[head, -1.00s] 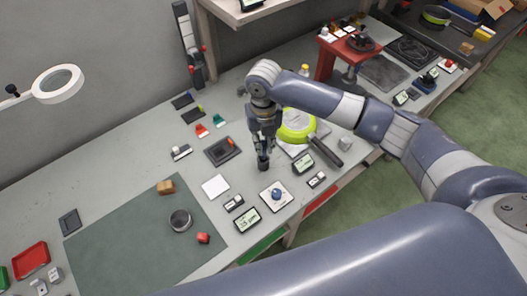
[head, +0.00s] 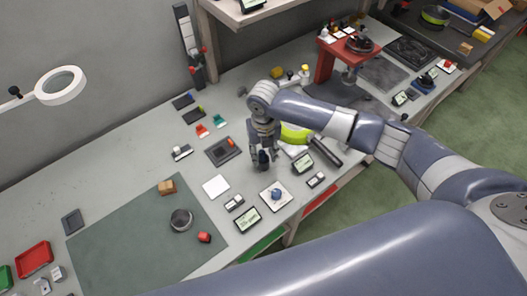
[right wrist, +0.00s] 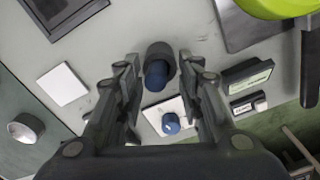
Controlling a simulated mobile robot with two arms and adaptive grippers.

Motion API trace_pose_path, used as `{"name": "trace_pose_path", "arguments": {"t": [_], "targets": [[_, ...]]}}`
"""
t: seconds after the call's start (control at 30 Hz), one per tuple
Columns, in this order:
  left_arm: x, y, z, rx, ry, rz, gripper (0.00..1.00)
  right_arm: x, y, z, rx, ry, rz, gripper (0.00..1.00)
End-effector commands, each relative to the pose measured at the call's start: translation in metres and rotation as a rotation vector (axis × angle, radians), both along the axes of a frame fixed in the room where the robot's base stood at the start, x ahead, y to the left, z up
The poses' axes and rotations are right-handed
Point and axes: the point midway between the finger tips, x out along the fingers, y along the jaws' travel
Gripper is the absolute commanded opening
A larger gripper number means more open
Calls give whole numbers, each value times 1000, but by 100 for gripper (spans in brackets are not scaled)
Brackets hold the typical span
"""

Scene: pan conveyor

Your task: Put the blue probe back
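The blue probe (right wrist: 157,74) shows as a short blue cylinder in the mouth of a dark round holder (right wrist: 160,50) on the bench. In the head view the probe (head: 263,160) is a small dark blue shape under my right gripper (head: 262,150), partly hidden by the fingers. My right gripper (right wrist: 158,65) is open, with one finger on each side of the probe. A gap shows between the fingers and the probe. How deep the probe sits is unclear. My left gripper is out of view.
A white plate with a blue knob (right wrist: 171,124) is close by, as is a display (head: 248,219). A lime green pan (head: 294,133) with a dark handle (head: 327,152) lies right of the gripper. A white square (head: 216,187) and green mat (head: 130,240) are left.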

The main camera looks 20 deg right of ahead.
Motion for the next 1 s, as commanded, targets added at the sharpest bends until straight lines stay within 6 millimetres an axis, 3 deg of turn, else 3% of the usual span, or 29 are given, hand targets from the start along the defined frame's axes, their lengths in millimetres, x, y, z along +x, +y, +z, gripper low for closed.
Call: {"name": "trace_pose_path", "arguments": {"t": [0.37, 0.8, 1.0], "targets": [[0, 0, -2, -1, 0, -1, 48, 1, 0, 9, 1, -3, -1, 35], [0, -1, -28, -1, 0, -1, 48, 2, 0, 96, 1, -4, 0, 35], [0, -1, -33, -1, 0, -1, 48, 1, 0, 119, 1, -1, -1, 35]]}}
